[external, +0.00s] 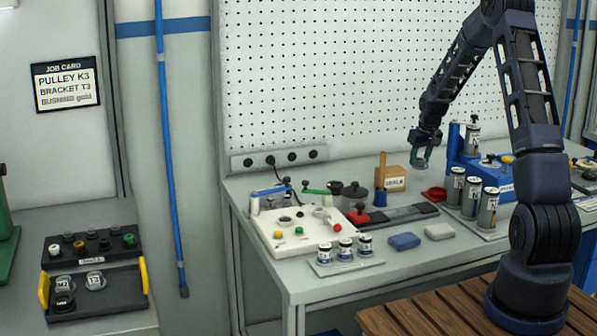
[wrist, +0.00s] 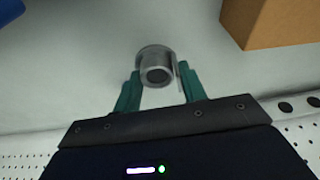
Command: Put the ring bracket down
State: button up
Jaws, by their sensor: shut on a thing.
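The ring bracket is a small grey metal ring with a round hole, seen in the wrist view (wrist: 155,58) between my two teal fingers. My gripper (wrist: 158,82) is shut on it, with one finger on each side. In the external view my gripper (external: 421,158) hangs over the back of the bench, right of the cardboard box. The ring bracket shows there only as a small grey shape at the fingertips (external: 421,164). The bench surface shows bare beyond the bracket in the wrist view. I cannot tell the exact gap beneath it.
The cardboard box (external: 394,179) stands close by on the left, the blue machine (external: 482,180) on the right. A red dish (external: 434,194) lies in front. Several grey canisters (external: 470,196) stand front right. The pegboard (external: 330,80) rises behind the bench (external: 410,262).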

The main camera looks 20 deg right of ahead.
aim_at(421, 162)
jog(key=shift+f, duration=1.95)
jog(key=shift+f, duration=0.1)
jog(key=o, duration=1.1)
jog(key=shift+c, duration=0.2)
